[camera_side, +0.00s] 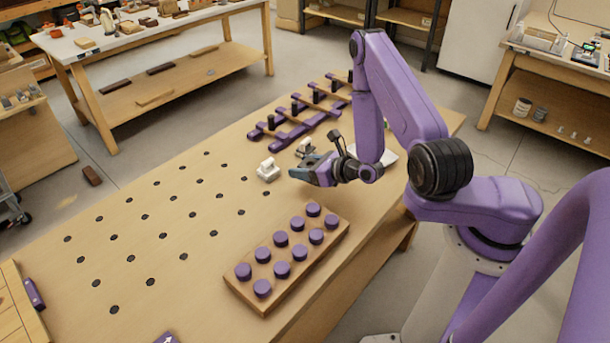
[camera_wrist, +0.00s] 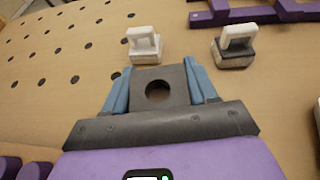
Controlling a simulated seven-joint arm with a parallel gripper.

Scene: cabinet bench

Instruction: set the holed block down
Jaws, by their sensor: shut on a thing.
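My gripper (camera_side: 308,171) is low over the bench in the side view, its fingers pointing left. In the wrist view, the blue fingers of my gripper (camera_wrist: 160,88) are shut on the holed block (camera_wrist: 180,78), a dark grey block with a round hole. The block lies between the two fingers, its hole facing the camera. In the side view the block is small and mostly hidden by the fingers. I cannot tell whether its underside touches the bench top.
A white handled piece (camera_side: 268,171) stands just beyond my fingertips; another with a dark base (camera_side: 305,148) stands beside it. A wooden board with purple pegs (camera_side: 237,280) lies nearer the camera. A purple rack (camera_side: 300,117) lies behind. Bench with holes (camera_side: 130,245) is open at left.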

